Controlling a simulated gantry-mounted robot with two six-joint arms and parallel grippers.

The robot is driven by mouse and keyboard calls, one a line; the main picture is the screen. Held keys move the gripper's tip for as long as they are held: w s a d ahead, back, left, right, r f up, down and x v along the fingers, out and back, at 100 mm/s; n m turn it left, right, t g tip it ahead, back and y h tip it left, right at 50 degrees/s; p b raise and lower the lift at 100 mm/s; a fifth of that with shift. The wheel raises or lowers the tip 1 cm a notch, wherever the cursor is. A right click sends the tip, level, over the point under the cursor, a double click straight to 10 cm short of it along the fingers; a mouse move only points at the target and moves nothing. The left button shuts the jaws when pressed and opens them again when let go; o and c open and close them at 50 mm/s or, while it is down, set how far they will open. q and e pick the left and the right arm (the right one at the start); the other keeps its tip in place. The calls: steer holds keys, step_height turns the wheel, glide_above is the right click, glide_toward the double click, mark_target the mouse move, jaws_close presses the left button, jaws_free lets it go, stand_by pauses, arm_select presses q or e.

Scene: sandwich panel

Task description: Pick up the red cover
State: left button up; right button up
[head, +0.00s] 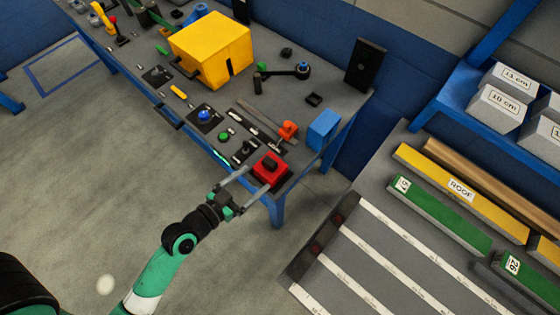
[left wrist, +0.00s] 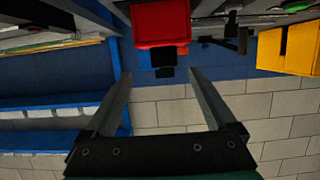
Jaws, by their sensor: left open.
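The red cover (head: 270,168) is a red box-like piece with a dark handle on it, at the near right corner of the workbench. In the left wrist view the red cover (left wrist: 160,22) is at the top centre, ahead of the fingers, with its dark handle (left wrist: 164,58) towards me. My left gripper (head: 256,178) is open, with its fingers at the bench edge close to the cover. In the left wrist view the left gripper (left wrist: 157,85) has nothing between its fingers. I cannot tell whether a finger touches the cover. My right gripper is not in view.
Close to the cover are an orange part (head: 288,131), a blue block (head: 323,130) and a control panel with a blue button (head: 204,115). A yellow box (head: 212,48) stands further back. Racks with labelled bars (head: 462,190) lie at right. The floor left of the bench is clear.

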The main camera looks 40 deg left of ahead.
mark_target(268, 167)
arm_select(q)
steer(key=x, duration=0.6)
steer(key=shift+w, duration=0.4)
steer(key=shift+w+a+f+b, duration=0.1)
steer(key=shift+w+f+b, duration=0.1)
steer(key=shift+b, duration=0.15)
steer(key=x, duration=0.2)
steer(key=b+x, duration=0.1)
steer(key=x, duration=0.1)
steer(key=shift+w+a, duration=0.25)
steer(key=shift+w, duration=0.15)
jaws_close()
steer(key=shift+r, duration=0.5)
step_height(268, 167, up, 2)
steer(key=shift+s+r+p, duration=0.1)
steer(key=shift+r+p, duration=0.15)
steer(key=shift+p, duration=0.65)
steer(key=s+d+r+p, duration=0.4)
steer(key=s+d+r, duration=0.3)
steer(key=s, duration=0.5)
step_height(268, 167, up, 3)
steer(key=shift+f, duration=0.2)
